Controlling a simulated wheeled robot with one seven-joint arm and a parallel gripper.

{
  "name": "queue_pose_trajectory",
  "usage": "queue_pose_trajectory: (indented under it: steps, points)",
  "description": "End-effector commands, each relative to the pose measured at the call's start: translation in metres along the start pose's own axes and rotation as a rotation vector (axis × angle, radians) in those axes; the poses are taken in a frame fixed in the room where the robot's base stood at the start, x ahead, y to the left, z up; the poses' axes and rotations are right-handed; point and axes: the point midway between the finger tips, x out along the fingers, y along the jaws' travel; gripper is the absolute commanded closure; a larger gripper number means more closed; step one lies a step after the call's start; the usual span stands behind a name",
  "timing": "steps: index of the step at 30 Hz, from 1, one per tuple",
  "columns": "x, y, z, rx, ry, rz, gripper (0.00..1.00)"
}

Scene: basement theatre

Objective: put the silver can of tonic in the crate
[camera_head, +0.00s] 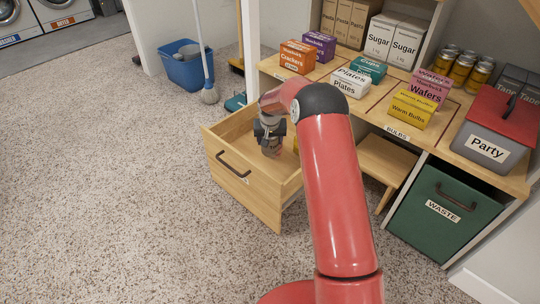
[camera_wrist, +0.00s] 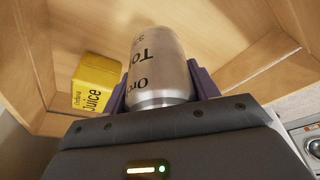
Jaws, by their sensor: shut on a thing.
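The silver can of tonic (camera_wrist: 158,62) is between the two fingers of my gripper (camera_wrist: 160,88) in the wrist view, its printed side facing the camera. My gripper is shut on it. In the head view my gripper (camera_head: 270,138) points down over the open wooden drawer (camera_head: 240,184), with the can largely hidden below it; I cannot tell how far the can is above the drawer floor. A yellow juice carton (camera_wrist: 93,85) stands in the drawer beside the can, apart from it. I see nothing that is clearly a crate.
The shelf unit above the drawer carries a crackers box (camera_head: 297,56), plates boxes, a bulbs box (camera_head: 411,109) and a grey Party box (camera_head: 494,127) with a red lid. A blue bucket (camera_head: 187,66) and mop stand behind. The left floor is clear.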

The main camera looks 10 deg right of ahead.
Motion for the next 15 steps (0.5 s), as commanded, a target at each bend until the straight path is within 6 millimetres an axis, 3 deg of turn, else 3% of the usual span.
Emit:
queue_pose_trajectory:
  steps: [3, 10, 15]
  points:
    - [0.020, 0.000, 0.006, 0.000, 0.000, -0.001, 0.75]
    - [0.035, 0.000, 0.010, 0.000, 0.002, 0.000, 0.75]
    - [0.059, 0.000, 0.018, -0.001, 0.000, 0.000, 0.75]
